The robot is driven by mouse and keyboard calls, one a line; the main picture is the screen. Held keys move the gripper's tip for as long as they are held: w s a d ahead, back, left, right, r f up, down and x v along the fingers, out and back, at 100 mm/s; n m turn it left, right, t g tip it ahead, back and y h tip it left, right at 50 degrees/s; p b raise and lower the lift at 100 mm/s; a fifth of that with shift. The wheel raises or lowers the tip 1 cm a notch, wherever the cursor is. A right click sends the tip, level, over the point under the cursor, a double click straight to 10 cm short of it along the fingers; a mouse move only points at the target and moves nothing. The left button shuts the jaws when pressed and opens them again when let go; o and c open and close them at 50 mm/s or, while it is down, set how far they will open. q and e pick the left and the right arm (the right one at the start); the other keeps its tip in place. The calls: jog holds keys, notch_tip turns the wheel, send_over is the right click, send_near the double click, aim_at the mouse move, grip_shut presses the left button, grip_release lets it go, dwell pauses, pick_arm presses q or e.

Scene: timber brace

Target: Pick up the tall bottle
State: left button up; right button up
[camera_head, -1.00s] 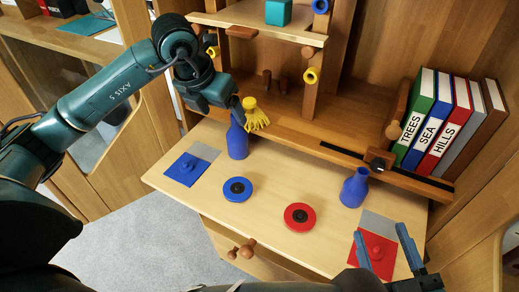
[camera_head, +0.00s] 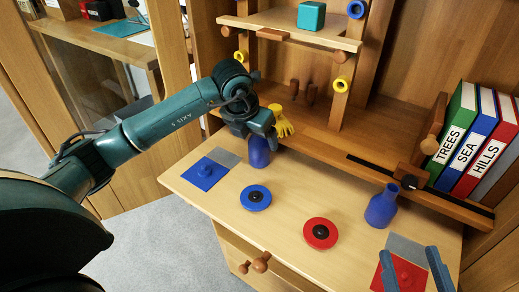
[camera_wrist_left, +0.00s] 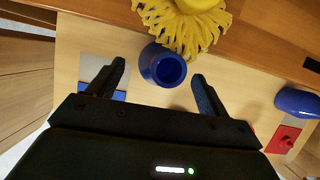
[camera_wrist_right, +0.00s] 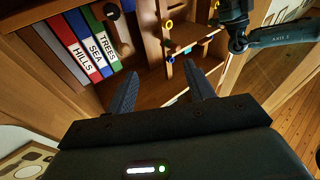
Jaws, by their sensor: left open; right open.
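Two blue bottles stand upright on the light wooden desk top. The left one (camera_head: 259,152) has its upper part hidden behind my left gripper (camera_head: 263,136). In the left wrist view this bottle's open mouth (camera_wrist_left: 163,68) shows between the two spread fingers, apart from both. My left gripper is open and empty. The right blue bottle (camera_head: 381,207) stands clear on the desk and shows partly at the right edge of the left wrist view (camera_wrist_left: 298,102). My right gripper (camera_head: 412,256) is open and empty near the red square. I cannot tell surely which bottle is taller.
A yellow tasselled thing (camera_head: 283,122) is right beside my left gripper. A blue disc (camera_head: 256,198) and a red disc (camera_head: 320,233) lie on the desk. Books (camera_head: 476,140) stand at the right.

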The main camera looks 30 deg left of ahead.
pick_arm(q)
jog(key=shift+x, duration=1.2)
jog(key=shift+r, duration=0.1)
jog(key=c, duration=1.2)
